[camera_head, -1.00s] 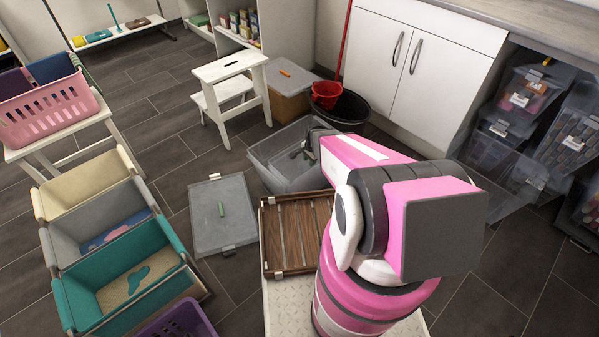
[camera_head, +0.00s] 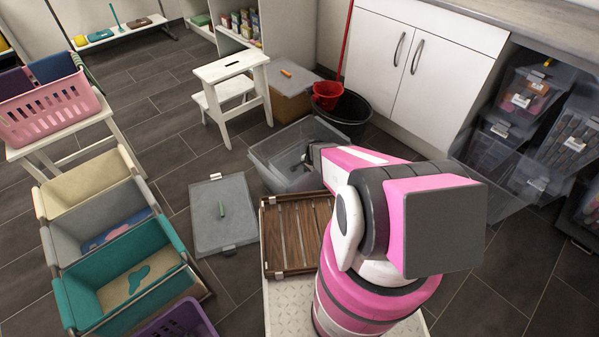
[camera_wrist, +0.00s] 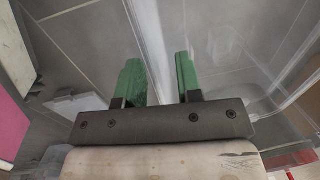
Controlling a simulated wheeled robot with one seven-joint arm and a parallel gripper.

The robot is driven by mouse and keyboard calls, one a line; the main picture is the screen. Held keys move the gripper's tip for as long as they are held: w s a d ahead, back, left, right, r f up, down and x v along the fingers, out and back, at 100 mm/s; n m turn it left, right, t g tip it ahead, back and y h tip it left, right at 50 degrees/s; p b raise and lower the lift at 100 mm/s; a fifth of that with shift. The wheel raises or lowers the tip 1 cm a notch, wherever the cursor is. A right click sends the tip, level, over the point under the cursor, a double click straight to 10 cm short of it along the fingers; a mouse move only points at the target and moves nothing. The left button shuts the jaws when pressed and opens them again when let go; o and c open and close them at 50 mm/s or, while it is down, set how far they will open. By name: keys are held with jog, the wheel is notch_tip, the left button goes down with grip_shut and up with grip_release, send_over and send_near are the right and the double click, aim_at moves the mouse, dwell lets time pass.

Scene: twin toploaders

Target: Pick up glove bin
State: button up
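A clear grey open bin (camera_head: 268,171) stands on the floor in the middle of the head view. No label on it can be read, so I cannot tell whether it is the glove bin. My gripper (camera_head: 297,165) is at this bin, over or inside its opening; its exact depth is unclear. Clear plastic walls show to the right of the fingers, and a pale clip (camera_wrist: 75,103) to the left.
A grey lid (camera_head: 222,230) with a green marker lies on the floor. A wooden crate (camera_head: 268,235) is close in front. A lidded bin (camera_head: 292,103), black tub (camera_head: 352,112) and white step stool (camera_head: 225,70) stand behind. Clear bins (camera_head: 570,130) fill the right shelf.

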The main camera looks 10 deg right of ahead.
jog(key=shift+f, duration=0.25)
dwell(0.6)
grip_shut()
